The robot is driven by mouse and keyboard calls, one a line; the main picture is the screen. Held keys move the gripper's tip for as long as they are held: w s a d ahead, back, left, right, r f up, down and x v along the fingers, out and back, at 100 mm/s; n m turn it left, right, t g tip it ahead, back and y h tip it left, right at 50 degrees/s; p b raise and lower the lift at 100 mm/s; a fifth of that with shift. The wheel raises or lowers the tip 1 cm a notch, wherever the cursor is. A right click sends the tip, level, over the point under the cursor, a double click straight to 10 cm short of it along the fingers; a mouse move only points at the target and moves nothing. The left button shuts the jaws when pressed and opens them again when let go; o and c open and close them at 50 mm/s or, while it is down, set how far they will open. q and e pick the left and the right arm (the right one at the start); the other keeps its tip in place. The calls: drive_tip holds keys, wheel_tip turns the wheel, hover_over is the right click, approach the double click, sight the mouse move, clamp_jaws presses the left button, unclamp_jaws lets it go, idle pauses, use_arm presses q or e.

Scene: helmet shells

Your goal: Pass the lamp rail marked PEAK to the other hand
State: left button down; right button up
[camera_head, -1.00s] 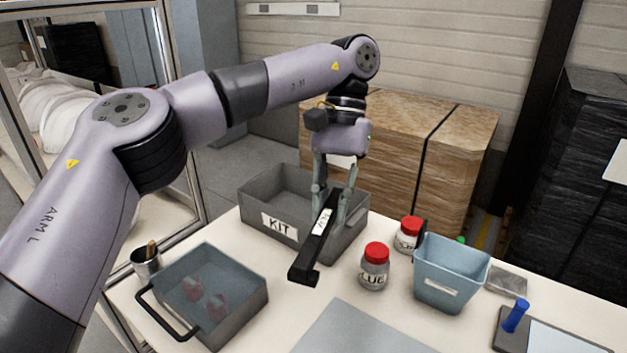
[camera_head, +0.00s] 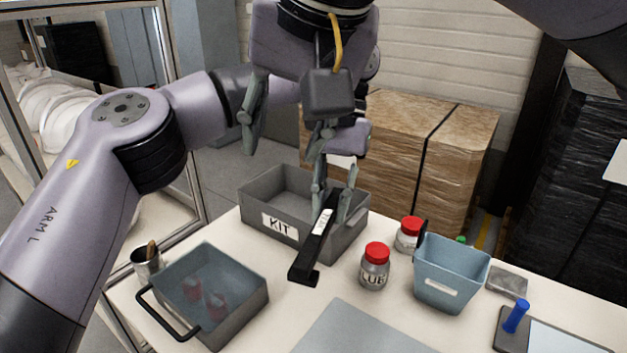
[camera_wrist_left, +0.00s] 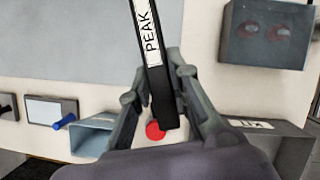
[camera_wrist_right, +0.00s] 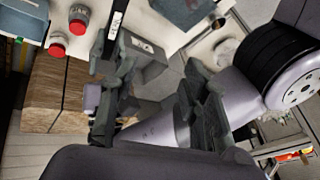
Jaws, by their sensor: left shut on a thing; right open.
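The lamp rail (camera_head: 311,252) is a long black bar with a white label, and PEAK reads clearly on it in the left wrist view (camera_wrist_left: 151,40). My left gripper (camera_head: 333,212) is shut on the rail near its far end and holds it above the table, by the KIT box. The rail's free end points toward the head camera. My right gripper (camera_head: 284,150) is open and empty, above and left of the rail in the head view, partly covering my left wrist. In the right wrist view, a piece of the rail (camera_wrist_right: 117,22) shows beside one finger of my right gripper (camera_wrist_right: 158,62).
The grey KIT box (camera_head: 262,222) stands behind the rail. A grey tray (camera_head: 236,322) with reddish pieces is at left, beside a cup (camera_head: 146,264). Red-lidded jars (camera_head: 374,272) and a blue bin (camera_head: 450,270) stand at right. A grey mat (camera_head: 355,334) lies in front.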

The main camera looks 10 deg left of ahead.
sight(324, 229)
drive_tip(key=d+f+h, duration=0.1)
drive_tip(key=f, duration=0.1)
drive_tip(key=f+m+h, duration=0.1)
drive_tip(key=f+h, duration=0.1)
drive_tip(key=w+d+f+m+h, duration=0.1)
drive_tip(key=f, duration=0.1)
drive_tip(key=shift+d+f, duration=0.3)
drive_tip(key=x, duration=1.1)
drive_tip(key=shift+w+d+f, duration=0.25)
drive_tip(key=shift+w+f, duration=0.05)
drive_tip(key=shift+w, duration=0.05)
drive_tip(key=shift+c, duration=0.3)
drive_tip(key=c, duration=0.7)
use_arm(q)
drive_tip(key=shift+a, duration=0.1)
use_arm(e)
drive_tip(key=shift+d, duration=0.1)
clamp_jaws()
use_arm(q)
drive_tip(key=c, duration=1.4)
unclamp_jaws()
